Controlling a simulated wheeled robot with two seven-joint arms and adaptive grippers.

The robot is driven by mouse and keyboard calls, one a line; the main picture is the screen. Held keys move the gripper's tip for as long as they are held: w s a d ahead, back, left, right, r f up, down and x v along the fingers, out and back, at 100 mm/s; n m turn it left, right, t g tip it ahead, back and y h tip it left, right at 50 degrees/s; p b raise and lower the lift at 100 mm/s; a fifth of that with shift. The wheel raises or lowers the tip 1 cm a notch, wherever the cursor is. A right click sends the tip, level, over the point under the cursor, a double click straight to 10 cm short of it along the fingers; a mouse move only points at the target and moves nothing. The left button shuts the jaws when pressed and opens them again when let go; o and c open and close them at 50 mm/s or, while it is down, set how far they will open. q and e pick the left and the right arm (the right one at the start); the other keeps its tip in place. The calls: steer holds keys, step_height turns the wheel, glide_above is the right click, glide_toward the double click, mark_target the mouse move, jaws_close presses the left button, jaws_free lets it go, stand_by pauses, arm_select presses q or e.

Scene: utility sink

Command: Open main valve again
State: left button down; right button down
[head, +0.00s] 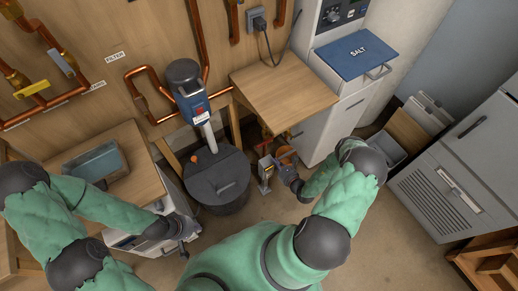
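Copper pipes with valves run along the wooden wall at the upper left. One valve has a yellow lever (33,90), lying roughly along its pipe. Another has a grey-blue lever (61,63), set at an angle to it. I cannot read which is the main valve. My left gripper (183,240) is low at the left, in front of a pale box and well away from both levers. My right gripper (292,180) is near the floor in the middle, close to small metal and copper fittings (266,168). The fingers of both are too small to judge.
A wooden shelf (285,88) and a white cabinet with a blue SALT lid (356,53) are behind.

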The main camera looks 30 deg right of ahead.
steer(key=b+x, duration=0.3)
steer(key=x, duration=0.7)
steer(key=shift+s, duration=0.1)
stand_by(0.6)
